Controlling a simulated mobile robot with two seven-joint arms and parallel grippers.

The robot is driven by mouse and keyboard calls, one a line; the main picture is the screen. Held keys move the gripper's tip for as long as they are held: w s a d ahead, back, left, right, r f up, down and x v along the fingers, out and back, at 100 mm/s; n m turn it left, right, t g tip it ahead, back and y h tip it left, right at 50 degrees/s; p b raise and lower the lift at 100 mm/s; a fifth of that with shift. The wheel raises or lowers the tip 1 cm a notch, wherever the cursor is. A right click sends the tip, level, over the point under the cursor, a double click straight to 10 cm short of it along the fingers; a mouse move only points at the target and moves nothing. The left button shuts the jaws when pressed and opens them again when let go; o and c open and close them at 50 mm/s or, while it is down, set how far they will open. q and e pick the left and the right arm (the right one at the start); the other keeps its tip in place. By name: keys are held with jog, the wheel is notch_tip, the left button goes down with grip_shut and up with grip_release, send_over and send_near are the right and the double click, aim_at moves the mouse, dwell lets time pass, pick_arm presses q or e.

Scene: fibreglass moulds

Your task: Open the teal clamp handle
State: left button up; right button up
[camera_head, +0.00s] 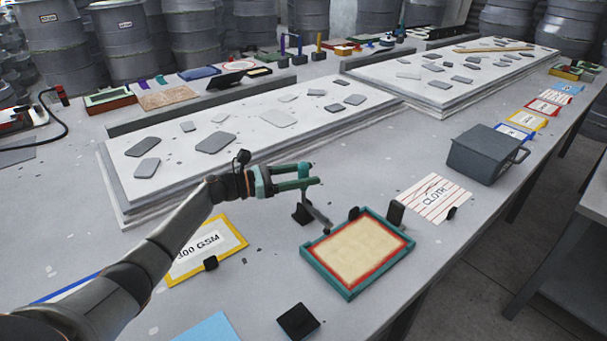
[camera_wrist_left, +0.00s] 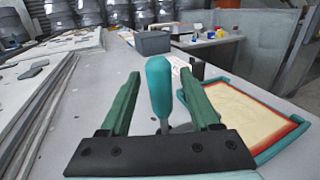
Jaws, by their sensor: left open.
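The teal clamp handle (camera_wrist_left: 159,88) stands between the two green fingers of my left gripper (camera_wrist_left: 159,78) in the left wrist view, with gaps showing on both sides. My left gripper (camera_head: 311,175) is open in the head view, at the clamp. In the head view, the fingers partly hide the handle. The teal-framed mould (camera_head: 343,292), with a red inner border and cream panel, lies to the right. My right gripper is not in view.
Low white slabs (camera_head: 165,190) with grey pieces lie behind the arm. A grey bin (camera_head: 483,157) and a striped CLOTH card (camera_head: 434,200) are to the right. A yellow-edged GSM card (camera_head: 232,230) and a black block (camera_head: 298,321) lie in front.

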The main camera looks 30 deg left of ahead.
pick_arm(q)
jog(key=shift+c, duration=0.2)
grip_shut()
dwell(1.1)
